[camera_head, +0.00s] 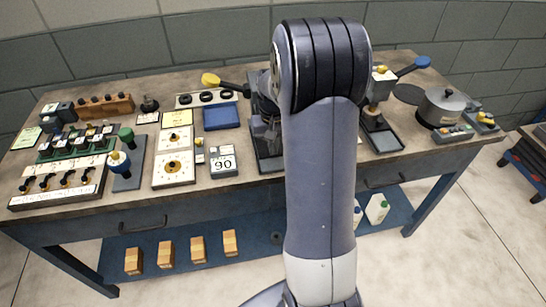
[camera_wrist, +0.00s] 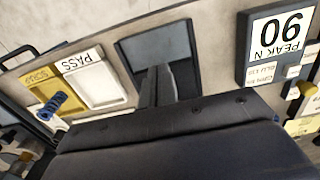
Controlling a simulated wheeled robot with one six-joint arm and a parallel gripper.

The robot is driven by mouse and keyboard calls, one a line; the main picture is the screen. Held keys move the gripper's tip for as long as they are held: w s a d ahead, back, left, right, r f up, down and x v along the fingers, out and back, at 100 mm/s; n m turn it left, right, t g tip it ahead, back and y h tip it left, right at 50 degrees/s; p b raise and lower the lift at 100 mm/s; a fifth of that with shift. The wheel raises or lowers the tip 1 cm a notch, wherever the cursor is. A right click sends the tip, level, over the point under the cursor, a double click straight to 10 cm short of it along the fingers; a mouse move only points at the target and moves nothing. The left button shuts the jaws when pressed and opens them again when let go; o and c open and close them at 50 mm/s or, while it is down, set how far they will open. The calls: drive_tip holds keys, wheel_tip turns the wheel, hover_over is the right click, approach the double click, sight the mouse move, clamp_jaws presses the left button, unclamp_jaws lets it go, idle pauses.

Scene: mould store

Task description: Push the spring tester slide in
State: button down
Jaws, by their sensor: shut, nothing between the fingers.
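My gripper (camera_wrist: 157,85) is shut and empty; its narrow dark fingers show in the wrist view over a dark-framed grey plate (camera_wrist: 182,42). In the head view my arm hides most of it. A dark stand, likely the spring tester (camera_head: 268,160), is partly behind my arm there, and I cannot make out its slide for sure. I cannot tell whether the fingers touch the plate.
A white PASS tray (camera_wrist: 124,94) and a yellow tray (camera_wrist: 22,87) with a blue spring (camera_wrist: 50,105) lie beside the plate. A blue tray (camera_head: 222,117), dial boards and knobbed fixtures crowd the bench's left. A blue-handled lever device (camera_head: 380,138) and a round pot (camera_head: 443,105) stand at right.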

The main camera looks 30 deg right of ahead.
drive_tip(key=shift+w+d, duration=0.1)
drive_tip(key=shift+w, duration=0.15)
drive_tip(key=shift+w+d+p, duration=0.25)
drive_tip(key=shift+w+p, duration=0.1)
drive_tip(key=shift+w, duration=0.45)
drive_tip(key=shift+w+d+p, duration=0.2)
drive_tip(key=shift+w+p, duration=0.1)
drive_tip(key=shift+w, duration=0.45)
drive_tip(key=shift+s+a+r+p, duration=0.2)
drive_tip(key=shift+s+r, duration=0.3)
drive_tip(key=shift+s, duration=0.15)
drive_tip(key=shift+s+a+r+p, duration=0.2)
drive_tip(key=shift+s+r, duration=0.3)
drive_tip(key=shift+s, duration=0.1)
wheel_tip(320, 180, up, 7)
drive_tip(key=s+p, duration=0.3)
drive_tip(key=p, duration=0.1)
drive_tip(key=shift+a+p, duration=0.3)
drive_tip(key=shift+a, duration=0.1)
